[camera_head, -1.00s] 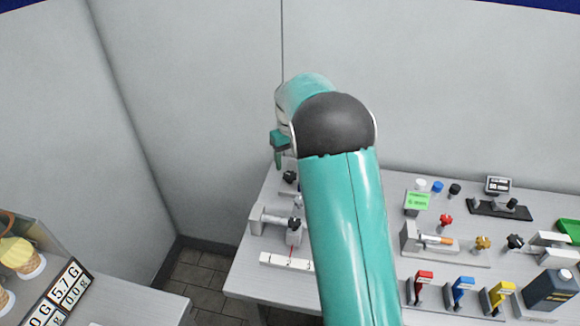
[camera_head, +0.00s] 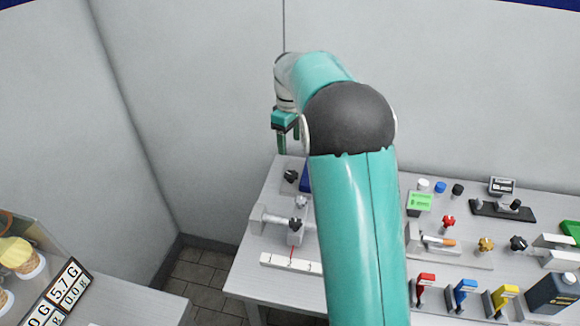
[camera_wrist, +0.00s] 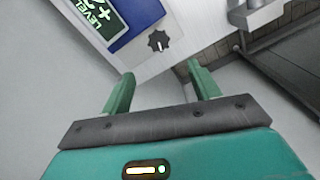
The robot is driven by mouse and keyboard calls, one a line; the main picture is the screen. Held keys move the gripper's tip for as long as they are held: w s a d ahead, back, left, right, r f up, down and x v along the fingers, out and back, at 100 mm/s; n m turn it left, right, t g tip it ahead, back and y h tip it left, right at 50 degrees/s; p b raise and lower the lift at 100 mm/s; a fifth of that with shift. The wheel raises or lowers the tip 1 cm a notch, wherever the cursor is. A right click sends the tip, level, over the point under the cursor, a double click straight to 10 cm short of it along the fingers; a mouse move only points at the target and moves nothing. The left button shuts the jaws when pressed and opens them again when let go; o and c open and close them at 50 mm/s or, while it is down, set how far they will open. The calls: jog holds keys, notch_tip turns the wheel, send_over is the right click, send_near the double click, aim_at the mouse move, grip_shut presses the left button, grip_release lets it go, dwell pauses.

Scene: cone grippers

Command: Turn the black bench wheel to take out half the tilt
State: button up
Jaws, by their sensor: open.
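A black lobed wheel (camera_head: 291,176) sits near the back left of the bench, beside a blue-framed panel (camera_head: 305,180) mostly hidden by my arm. In the wrist view the black wheel (camera_wrist: 158,41) has a pale mark on its face. It lies beyond my fingertips, roughly between them in the picture. The panel's green display (camera_wrist: 90,17) reads "LEVEL" and a partly cut-off figure that seems to be "+2". My gripper (camera_head: 287,142) hangs above the back left of the bench, apart from the wheel. In the wrist view my gripper (camera_wrist: 161,82) is open and empty.
A second black knob (camera_head: 295,224) sits on a grey fixture in front, with a white scale strip (camera_head: 290,263) before it. A wall rises behind the bench.

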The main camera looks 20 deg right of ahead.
aim_at(290, 174)
notch_tip(290, 174, down, 12)
jog(key=n, duration=0.2)
jog(key=shift+n, duration=0.4)
jog(key=c, duration=1)
